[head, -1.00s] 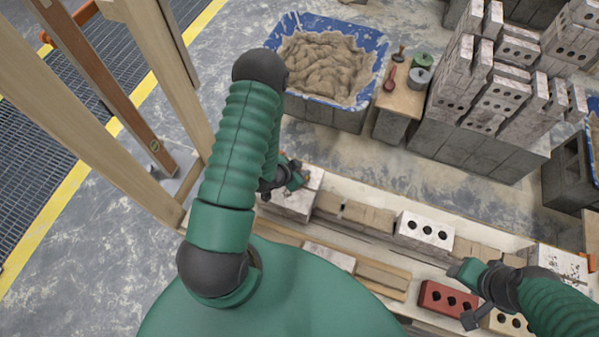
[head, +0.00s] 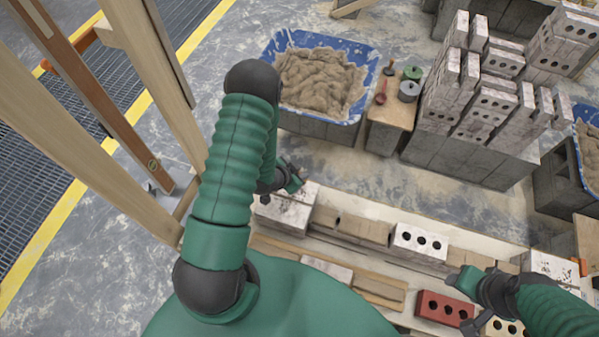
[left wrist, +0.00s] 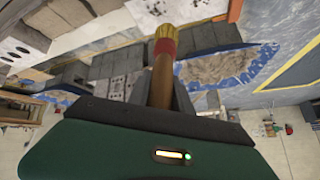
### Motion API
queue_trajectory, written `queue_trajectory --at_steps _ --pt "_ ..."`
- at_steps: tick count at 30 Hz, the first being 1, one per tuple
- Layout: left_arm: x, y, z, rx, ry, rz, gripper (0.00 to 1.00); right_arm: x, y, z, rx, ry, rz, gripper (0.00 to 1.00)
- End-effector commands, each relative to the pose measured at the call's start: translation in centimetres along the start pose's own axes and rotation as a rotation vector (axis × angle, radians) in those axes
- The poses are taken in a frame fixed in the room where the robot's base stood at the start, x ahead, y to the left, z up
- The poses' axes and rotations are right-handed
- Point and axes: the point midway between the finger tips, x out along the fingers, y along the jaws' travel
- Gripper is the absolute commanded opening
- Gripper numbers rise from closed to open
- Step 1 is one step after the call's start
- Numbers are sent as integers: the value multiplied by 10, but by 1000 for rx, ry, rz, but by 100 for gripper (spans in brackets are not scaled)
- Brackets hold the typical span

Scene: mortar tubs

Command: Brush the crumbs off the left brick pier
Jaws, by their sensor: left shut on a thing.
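The left brick pier (head: 281,214) shows in the head view as a pale block at the left end of the plank, with dark crumbs on its top. My left gripper (head: 292,183) is over the pier's back edge; the arm hides part of it. In the left wrist view it is shut on a brush (left wrist: 163,75) with a wooden handle, red band and yellow bristles. A pale speckled surface (left wrist: 158,10) lies just past the bristles; I cannot tell whether they touch. My right gripper (head: 462,290) is by the red brick, its jaws unclear.
A white three-hole brick (head: 420,242) and the red brick (head: 444,308) stand along the row to the right. Another crumb-specked pale block (head: 553,265) is at the right end. Behind are a blue sand tub (head: 364,75), a small wooden stand (head: 392,113) and brick stacks (head: 480,115). Wooden posts (head: 75,140) rise at left.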

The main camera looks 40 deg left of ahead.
Motion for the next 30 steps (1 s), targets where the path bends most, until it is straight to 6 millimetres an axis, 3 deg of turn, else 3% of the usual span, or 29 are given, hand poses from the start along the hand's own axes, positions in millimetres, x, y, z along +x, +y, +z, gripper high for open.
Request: queue_trajectory --at_steps 4,13,22,30 --pt "-16 -4 -14 1 1 0 0 -18 0 -4 0 0 0 47" --pt "-16 -4 -14 0 0 0 0 -16 0 -4 0 0 0 47" --pt "-38 -9 -32 1 1 -1 0 -38 0 -9 0 0 0 47" --pt "-38 -9 -32 0 1 0 0 -38 0 -9 0 0 0 47"
